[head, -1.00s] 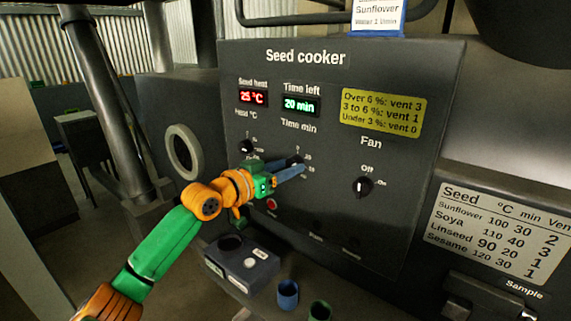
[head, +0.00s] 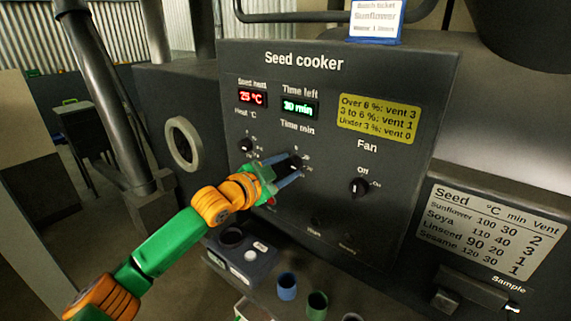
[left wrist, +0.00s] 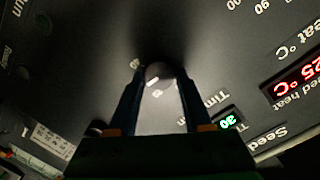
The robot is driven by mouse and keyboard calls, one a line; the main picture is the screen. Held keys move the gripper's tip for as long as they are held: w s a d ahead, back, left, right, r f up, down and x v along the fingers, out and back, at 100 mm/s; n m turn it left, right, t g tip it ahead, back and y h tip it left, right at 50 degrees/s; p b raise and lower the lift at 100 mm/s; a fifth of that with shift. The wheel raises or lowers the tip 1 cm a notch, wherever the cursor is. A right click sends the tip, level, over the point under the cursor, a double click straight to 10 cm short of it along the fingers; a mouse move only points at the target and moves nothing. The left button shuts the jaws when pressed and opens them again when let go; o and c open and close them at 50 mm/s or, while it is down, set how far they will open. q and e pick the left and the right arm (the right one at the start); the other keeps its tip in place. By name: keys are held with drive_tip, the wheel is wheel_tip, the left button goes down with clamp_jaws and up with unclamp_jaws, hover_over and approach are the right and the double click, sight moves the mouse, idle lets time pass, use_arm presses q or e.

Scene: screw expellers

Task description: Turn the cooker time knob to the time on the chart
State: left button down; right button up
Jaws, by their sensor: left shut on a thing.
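The time knob (head: 296,161) is a small dark dial on the seed cooker panel (head: 330,215), under the "Time left" display (head: 298,106), which reads 30 min in green. My left gripper (head: 291,170) is shut on the knob; in the left wrist view its two fingers flank the knob (left wrist: 158,72). The gripper partly hides the scale marks around the knob. The seed chart (head: 492,230) at right lists Sunflower 100 30 2, Soya 110 40 3, Linseed 90 20 1 and Sesame 120 30 1. The ticket (head: 376,20) on top of the cooker reads Sunflower. My right gripper is out of view.
The heat knob (head: 246,146) is close left of my gripper, under the red 25 °C display (head: 252,98). The fan knob (head: 360,187) points to Off at right. A dark device (head: 243,262) and blue and green cups (head: 287,287) stand below the panel.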

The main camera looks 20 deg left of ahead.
use_arm(q)
drive_tip(key=shift+m, duration=0.3)
idle(0.4)
drive_tip(key=shift+c, duration=1.6)
unclamp_jaws()
drive_tip(key=f+b+v, duration=0.1)
drive_tip(key=b+v, duration=0.1)
drive_tip(key=v, duration=0.5)
drive_tip(key=shift+r+b, duration=0.4)
